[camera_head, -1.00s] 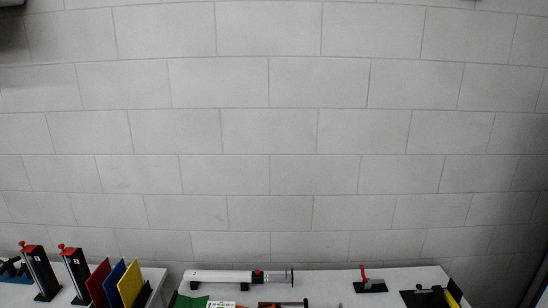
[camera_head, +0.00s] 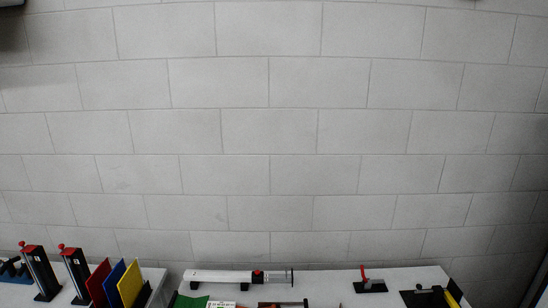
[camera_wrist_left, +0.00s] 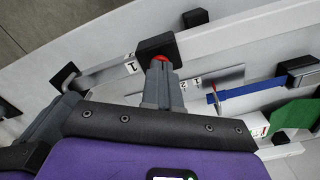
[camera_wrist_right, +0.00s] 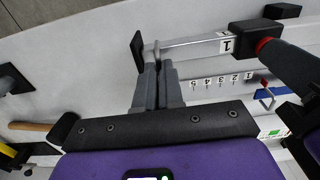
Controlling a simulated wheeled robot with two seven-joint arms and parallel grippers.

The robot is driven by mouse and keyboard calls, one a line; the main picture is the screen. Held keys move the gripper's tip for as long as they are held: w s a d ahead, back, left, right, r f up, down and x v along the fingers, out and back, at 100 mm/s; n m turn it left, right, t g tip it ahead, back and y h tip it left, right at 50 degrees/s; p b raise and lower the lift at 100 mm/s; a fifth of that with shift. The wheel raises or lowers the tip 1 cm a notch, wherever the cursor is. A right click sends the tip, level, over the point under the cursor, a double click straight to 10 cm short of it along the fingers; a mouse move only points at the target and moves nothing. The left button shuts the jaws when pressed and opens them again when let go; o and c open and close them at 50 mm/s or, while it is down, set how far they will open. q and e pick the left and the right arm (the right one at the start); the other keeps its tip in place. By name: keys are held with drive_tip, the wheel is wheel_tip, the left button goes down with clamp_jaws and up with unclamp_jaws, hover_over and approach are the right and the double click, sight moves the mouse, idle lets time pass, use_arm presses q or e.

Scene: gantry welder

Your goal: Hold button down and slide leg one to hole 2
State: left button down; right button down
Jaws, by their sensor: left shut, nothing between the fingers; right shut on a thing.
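Leg one is a silver rod (camera_head: 278,275) at the right end of a white tube (camera_head: 218,276) on the table. A black collar with a red button (camera_head: 258,273) sits between them, and a black foot (camera_wrist_right: 137,50) ends the rod. In the left wrist view my left gripper (camera_wrist_left: 161,64) is shut and empty, its tips over the red button (camera_wrist_left: 163,58), which they partly hide. In the right wrist view my right gripper (camera_wrist_right: 155,62) is shut on the rod (camera_wrist_right: 190,45) close to the foot. A label 1 (camera_wrist_right: 227,43) shows beside the collar. Neither gripper shows in the head view.
A numbered strip (camera_wrist_right: 220,80) runs alongside the rod. A blue clamp-like tool (camera_wrist_left: 250,89) and a green sheet (camera_wrist_left: 295,115) lie nearby.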

use_arm(q)
drive_tip(key=shift+f, duration=0.4)
use_arm(e)
drive_tip(key=shift+d, duration=1.95)
use_arm(q)
drive_tip(key=shift+r, duration=3.1)
use_arm(e)
drive_tip(key=shift+a, duration=0.1)
use_arm(q)
wheel_tip(320, 180, up, 12)
